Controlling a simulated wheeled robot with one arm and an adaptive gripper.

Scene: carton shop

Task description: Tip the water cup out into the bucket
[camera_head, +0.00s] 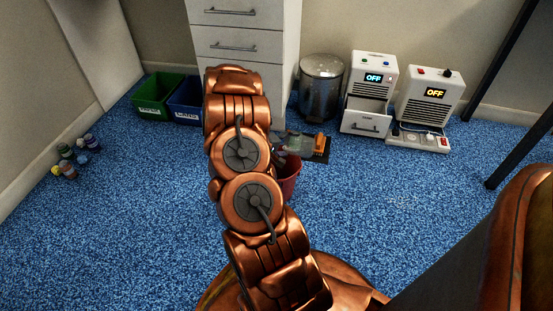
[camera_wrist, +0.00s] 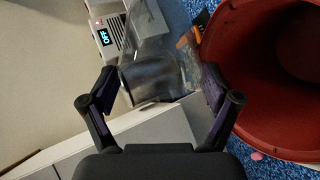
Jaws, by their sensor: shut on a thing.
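My gripper (camera_wrist: 158,84) is shut on a clear, greyish water cup (camera_wrist: 152,72), with one finger on each side of it. In the head view the cup (camera_head: 297,145) shows just right of my arm, seemingly tilted, close above and behind the red bucket (camera_head: 290,186). The bucket stands on the carpet, partly hidden by my arm. In the wrist view the open bucket (camera_wrist: 262,75) is right beside the gripper's right finger, and its visible inside looks empty. I cannot tell whether water is in the cup.
An orange object on a dark base (camera_head: 319,145) lies behind the bucket. White drawers (camera_head: 240,45), a metal bin (camera_head: 321,85), and two devices reading OFF (camera_head: 373,80) (camera_head: 432,95) stand behind. Green (camera_head: 158,110) and blue crates (camera_head: 187,114) are left. Carpet right of the bucket is clear.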

